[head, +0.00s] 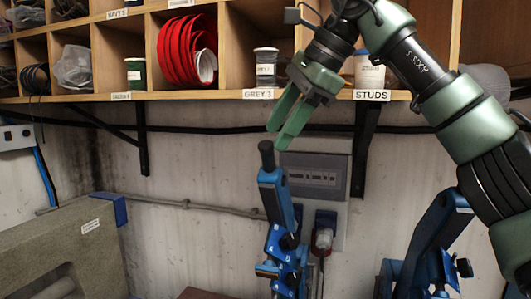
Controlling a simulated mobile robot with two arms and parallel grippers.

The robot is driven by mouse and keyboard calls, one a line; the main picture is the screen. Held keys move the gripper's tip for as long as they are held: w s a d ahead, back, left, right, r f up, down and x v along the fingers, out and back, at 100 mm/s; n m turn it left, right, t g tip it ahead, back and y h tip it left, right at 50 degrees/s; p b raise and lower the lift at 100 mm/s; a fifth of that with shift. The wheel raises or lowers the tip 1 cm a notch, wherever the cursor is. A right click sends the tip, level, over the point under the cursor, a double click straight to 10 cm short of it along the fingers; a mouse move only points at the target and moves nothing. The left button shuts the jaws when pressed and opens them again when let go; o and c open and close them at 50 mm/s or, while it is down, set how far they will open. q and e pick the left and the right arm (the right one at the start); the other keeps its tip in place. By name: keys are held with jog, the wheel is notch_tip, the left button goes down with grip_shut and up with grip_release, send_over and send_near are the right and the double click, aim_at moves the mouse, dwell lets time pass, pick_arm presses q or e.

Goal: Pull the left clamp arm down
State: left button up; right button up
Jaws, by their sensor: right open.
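The left clamp arm (278,205) is a blue lever with a black knob (267,155) on top. It stands nearly upright at the middle of the head view, above its blue clamp body (288,255). My right gripper (279,130), with green fingers, is open just above and beside the black knob. Whether a fingertip touches the knob I cannot tell. A second blue clamp (425,245) stands at the lower right, partly hidden behind my right arm. My left gripper is not in view.
A wooden shelf (220,95) with labelled compartments runs along the wall above, close to my right gripper. Black brackets (365,150) hang below it. A grey wall panel (315,185) is behind the lever. A grey-brown machine (75,245) stands at the lower left.

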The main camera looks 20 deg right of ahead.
aim_at(267, 170)
jog(key=p+x, duration=0.1)
jog(key=x, duration=0.4)
jog(key=shift+f, duration=0.35)
jog(key=shift+w+f, duration=0.1)
jog(key=shift+f, duration=0.2)
jog(key=shift+w+f, duration=0.1)
jog(key=shift+f, duration=0.05)
grip_shut()
pick_arm(q)
jog(key=shift+s+a+r, duration=0.15)
jog(key=shift+s+r, duration=0.45)
jog(key=shift+s, duration=0.35)
